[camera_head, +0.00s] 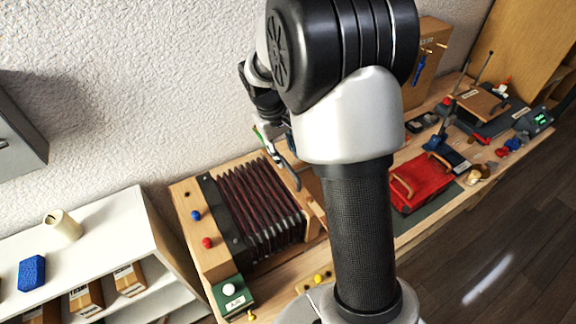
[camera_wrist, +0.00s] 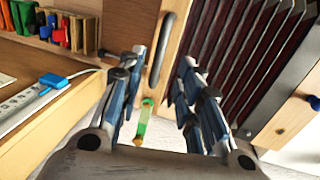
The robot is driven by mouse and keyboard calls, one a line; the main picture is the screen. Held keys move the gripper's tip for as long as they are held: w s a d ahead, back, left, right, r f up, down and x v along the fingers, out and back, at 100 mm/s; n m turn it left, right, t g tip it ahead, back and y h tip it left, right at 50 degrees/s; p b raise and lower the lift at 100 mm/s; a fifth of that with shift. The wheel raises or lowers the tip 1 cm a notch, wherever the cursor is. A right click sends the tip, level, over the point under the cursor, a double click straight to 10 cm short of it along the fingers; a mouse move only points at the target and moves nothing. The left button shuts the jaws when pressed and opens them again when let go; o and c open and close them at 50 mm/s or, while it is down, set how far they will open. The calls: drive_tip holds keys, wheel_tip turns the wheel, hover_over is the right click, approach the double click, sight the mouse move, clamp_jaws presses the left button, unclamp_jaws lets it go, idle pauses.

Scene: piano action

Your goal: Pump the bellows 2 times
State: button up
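The bellows (camera_head: 258,205) has dark red pleats between a wooden end block (camera_head: 202,232) on the left and a wooden end board (camera_head: 311,203) on the right. Its pleats are spread apart. They also show at the upper right of the wrist view (camera_wrist: 243,45). A dark bar handle (camera_wrist: 166,45) stands on the end board (camera_wrist: 180,45). My gripper (camera_wrist: 162,62) is open, with one finger on each side of the handle's lower part; a gap shows on both sides. In the head view my gripper (camera_head: 272,140) is partly hidden by my arm.
A red box (camera_head: 420,183) with a handle and several tools lie on the bench to the right. A white shelf (camera_head: 105,235) stands left of the bellows. A green block with a white knob (camera_head: 229,290) is in front. Coloured blocks (camera_wrist: 50,20) line the wrist view's upper left.

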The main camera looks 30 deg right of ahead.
sight(290, 168)
drive_tip(key=f, duration=0.3)
drive_tip(key=d+f, duration=0.1)
drive_tip(key=f, duration=0.2)
drive_tip(key=shift+d+b, duration=0.15)
drive_tip(key=shift+b, duration=0.25)
clamp_jaws()
idle(0.4)
